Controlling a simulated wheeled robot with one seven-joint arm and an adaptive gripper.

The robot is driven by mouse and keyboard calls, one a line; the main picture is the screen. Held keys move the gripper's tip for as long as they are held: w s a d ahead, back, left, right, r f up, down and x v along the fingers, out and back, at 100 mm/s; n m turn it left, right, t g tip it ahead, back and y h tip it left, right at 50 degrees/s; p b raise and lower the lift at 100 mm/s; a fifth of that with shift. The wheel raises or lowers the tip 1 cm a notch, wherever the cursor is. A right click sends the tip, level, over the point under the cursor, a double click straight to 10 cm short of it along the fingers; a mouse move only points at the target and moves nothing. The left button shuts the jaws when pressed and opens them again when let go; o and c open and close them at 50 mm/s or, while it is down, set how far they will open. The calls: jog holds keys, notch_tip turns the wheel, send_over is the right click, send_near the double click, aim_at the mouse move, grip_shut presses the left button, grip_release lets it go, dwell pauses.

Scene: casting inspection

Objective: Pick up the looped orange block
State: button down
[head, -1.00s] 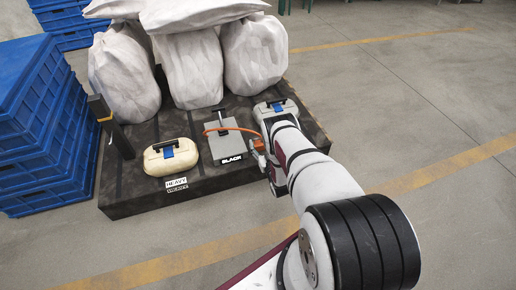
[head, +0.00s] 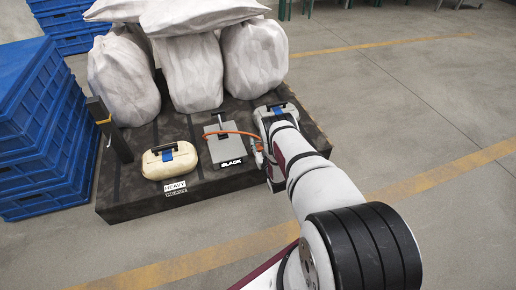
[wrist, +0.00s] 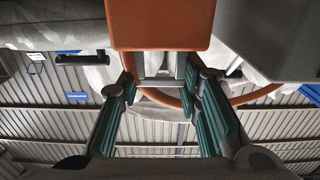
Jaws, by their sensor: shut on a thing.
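The looped orange block (wrist: 160,25) fills the top middle of the wrist view, between and beyond the green-padded fingers of my gripper (wrist: 160,82). My gripper is shut on it. Its thin orange loop (wrist: 246,97) curves behind the fingers. In the head view the loop (head: 230,132) arcs over a grey block labelled BLACK, to the left of my gripper (head: 262,158). The block itself is mostly hidden there by my gripper and arm. I cannot tell whether it is clear of the dark platform.
The dark platform (head: 120,205) carries a cream case (head: 170,163) marked HEAVY, the grey block (head: 228,152), a pale case (head: 272,112) beside my arm, and white sacks (head: 190,70). A dark post (head: 109,130) and blue crates (head: 40,130) stand left. The floor at right is clear.

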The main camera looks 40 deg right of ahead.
aim_at(259, 148)
jog(key=shift+r, duration=0.1)
jog(key=shift+r+p, duration=0.5)
jog(key=shift+r, duration=0.05)
jog(key=shift+s+a+r+p, duration=0.1)
jog(key=shift+s+r+p, duration=0.1)
jog(key=shift+r+p, duration=0.4)
jog(key=shift+s+r+p, duration=0.15)
jog(key=shift+r+p, duration=0.3)
jog(key=shift+r, duration=0.2)
jog(key=r+p+v, duration=0.1)
jog(key=p+v, duration=0.5)
jog(key=v, duration=0.9)
jog(key=shift+a+r, duration=0.15)
jog(key=shift+a, duration=0.15)
